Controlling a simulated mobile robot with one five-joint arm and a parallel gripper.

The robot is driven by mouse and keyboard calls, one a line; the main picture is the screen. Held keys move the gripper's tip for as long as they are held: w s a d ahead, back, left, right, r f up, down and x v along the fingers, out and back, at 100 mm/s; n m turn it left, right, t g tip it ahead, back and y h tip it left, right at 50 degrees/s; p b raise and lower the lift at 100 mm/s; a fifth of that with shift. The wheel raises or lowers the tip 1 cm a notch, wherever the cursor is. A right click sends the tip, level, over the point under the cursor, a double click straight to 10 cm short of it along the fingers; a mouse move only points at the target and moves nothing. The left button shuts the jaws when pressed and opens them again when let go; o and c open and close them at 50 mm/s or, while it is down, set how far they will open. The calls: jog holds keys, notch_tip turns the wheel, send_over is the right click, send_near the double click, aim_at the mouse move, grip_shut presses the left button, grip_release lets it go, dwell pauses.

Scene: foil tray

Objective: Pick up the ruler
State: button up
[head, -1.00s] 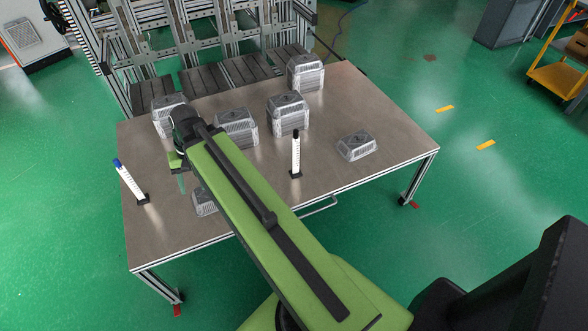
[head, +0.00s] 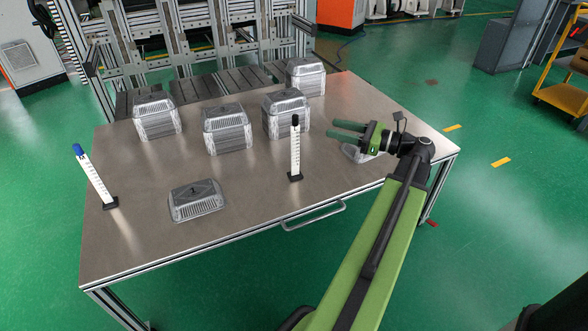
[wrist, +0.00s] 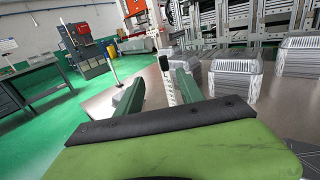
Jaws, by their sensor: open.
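Two white rulers with dark markings stand on black bases on the table. One ruler with a black top (head: 295,155) is upright near the table's middle. The other ruler with a blue top (head: 97,180) leans at the left end. My gripper (head: 332,129) is open and empty, its green fingers pointing left, to the right of the black-topped ruler and apart from it. In the wrist view, the black-topped ruler (wrist: 168,88) shows between the fingers, closer to the right one, which hides part of it. The blue-topped ruler (wrist: 113,68) is farther off, left of the fingers.
Several stacks of foil trays (head: 228,130) stand along the back of the table (head: 150,235). A single foil tray (head: 197,201) lies at the front left. Another foil tray (head: 358,153) is partly hidden under my gripper. A handle (head: 313,214) juts from the front edge.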

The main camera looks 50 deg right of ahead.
aim_at(297, 119)
jog(key=x, duration=1.2)
jog(key=shift+w, duration=0.1)
jog(key=shift+d+f+b+x, duration=0.15)
jog(key=shift+b+x, duration=0.05)
jog(key=shift+x, duration=1.15)
jog(key=shift+d+f+b+x, duration=0.15)
jog(key=shift+b+x, duration=0.05)
jog(key=shift+x, duration=1.1)
jog(key=shift+w, duration=0.1)
grip_shut()
